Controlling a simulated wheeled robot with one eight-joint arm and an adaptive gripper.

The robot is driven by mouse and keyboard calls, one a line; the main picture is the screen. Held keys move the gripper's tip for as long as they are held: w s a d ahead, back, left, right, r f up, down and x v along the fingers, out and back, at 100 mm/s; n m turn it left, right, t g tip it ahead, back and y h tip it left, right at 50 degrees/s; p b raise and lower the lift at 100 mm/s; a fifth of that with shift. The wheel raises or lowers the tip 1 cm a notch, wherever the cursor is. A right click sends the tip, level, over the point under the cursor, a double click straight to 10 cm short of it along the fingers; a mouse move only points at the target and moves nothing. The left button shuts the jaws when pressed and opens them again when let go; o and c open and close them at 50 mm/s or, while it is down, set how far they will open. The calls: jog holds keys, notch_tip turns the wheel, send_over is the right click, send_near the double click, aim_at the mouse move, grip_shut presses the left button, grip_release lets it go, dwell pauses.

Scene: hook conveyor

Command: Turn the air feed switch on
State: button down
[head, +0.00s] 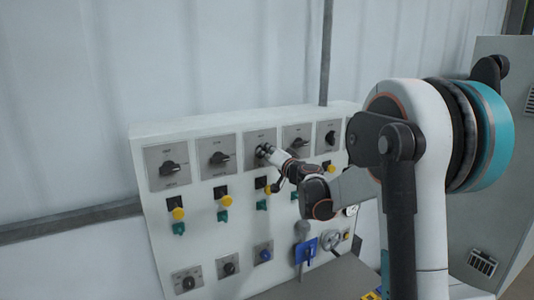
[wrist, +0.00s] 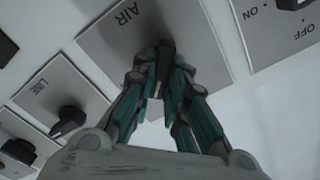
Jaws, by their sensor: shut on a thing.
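The air feed switch (head: 257,137) is the middle plate in the top row of the white panel in the head view. In the wrist view its grey plate (wrist: 108,40) is marked "AIR". My gripper (head: 264,151) is at this plate. In the wrist view my gripper (wrist: 158,76) is shut on the black knob (wrist: 165,55), with a finger on each side. The fingers hide much of the knob and plate, including any position marks, so I cannot tell its setting.
The knob marked "LINE" (wrist: 68,121) sits beside the air plate. Other rotary switches (head: 219,157) flank it in the top row. Yellow buttons (head: 178,213) and green switches (head: 222,215) lie below. A blue-plated lever (head: 306,252) and handwheel (head: 331,240) are lower right.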

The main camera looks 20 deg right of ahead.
jog(key=shift+m+b, duration=0.3)
jog(key=m+b, duration=0.1)
jog(key=m, duration=0.1)
jog(key=m+b, duration=0.2)
jog(key=m, duration=0.1)
jog(key=m+b, duration=0.1)
jog(key=m, duration=0.2)
jog(key=shift+d+f+b, duration=0.1)
jog(key=shift+f+b, duration=0.15)
jog(key=shift+b, duration=0.1)
dwell(0.4)
jog(key=c, duration=1.6)
grip_release()
jog(key=s, duration=1.2)
jog(key=shift+d, duration=0.45)
